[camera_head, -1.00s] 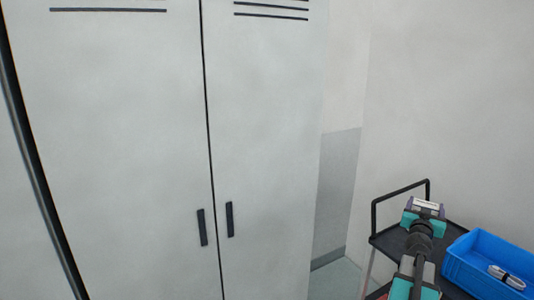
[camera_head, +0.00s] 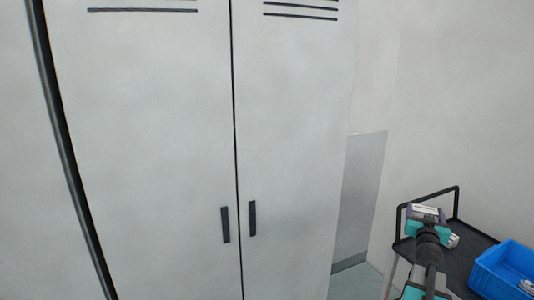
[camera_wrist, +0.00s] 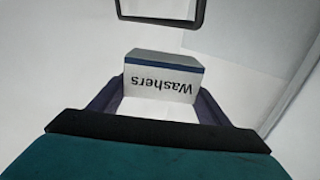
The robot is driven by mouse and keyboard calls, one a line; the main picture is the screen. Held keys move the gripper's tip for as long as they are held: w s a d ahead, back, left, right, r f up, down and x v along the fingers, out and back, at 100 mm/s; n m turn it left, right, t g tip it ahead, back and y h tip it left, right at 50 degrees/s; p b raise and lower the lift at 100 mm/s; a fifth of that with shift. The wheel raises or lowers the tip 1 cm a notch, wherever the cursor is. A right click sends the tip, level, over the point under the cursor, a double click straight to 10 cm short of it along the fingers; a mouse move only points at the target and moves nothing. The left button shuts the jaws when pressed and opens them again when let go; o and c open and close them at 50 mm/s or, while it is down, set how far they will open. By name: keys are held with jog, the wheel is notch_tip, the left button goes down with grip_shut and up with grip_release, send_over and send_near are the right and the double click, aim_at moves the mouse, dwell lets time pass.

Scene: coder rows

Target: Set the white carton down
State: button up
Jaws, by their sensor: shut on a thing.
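The white carton (camera_wrist: 160,84) is in the wrist view, with a blue stripe and the word "Washers" upside down on its face. My gripper (camera_wrist: 157,103) is shut on it, one dark finger at each side. In the head view my gripper (camera_head: 427,217) is at the lower right, over the handle end of a black-topped trolley (camera_head: 473,255). Only the pale top of the carton shows there. The gap between the carton and the trolley top cannot be judged.
A blue bin (camera_head: 493,273) stands on the trolley at right, partly cut off. A small white object (camera_head: 453,240) shows just right of my wrist. A black handle rail (camera_head: 430,195) rises at the trolley's end. A grey locker (camera_head: 150,150) fills the left.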

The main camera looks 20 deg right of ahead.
jog(key=w+a+f+n+t+y, duration=0.25)
jog(key=w+a+y, duration=0.3)
jog(key=a, duration=0.55)
jog(key=w+a+f+n+t+y, duration=0.15)
jog(key=w+a+n+y, duration=0.35)
jog(key=a, duration=0.5)
jog(key=w+a+f+n+t+y, duration=0.2)
jog(key=w+a+f+n+y, duration=0.3)
jog(key=a, duration=0.6)
jog(key=s+a+f+n+g+y, duration=0.1)
jog(key=a+n+g+y, duration=0.3)
jog(key=a, duration=1.2)
jog(key=s+a+f+n+g+y, duration=0.1)
jog(key=s+a+n+g+y, duration=0.2)
jog(key=a+y, duration=0.5)
jog(key=a+n, duration=0.1)
jog(key=a, duration=0.7)
jog(key=shift+s+a+f+g, duration=0.15)
jog(key=shift+a+f+g, duration=0.05)
jog(key=shift+a+g, duration=0.2)
jog(key=shift+d, duration=0.2)
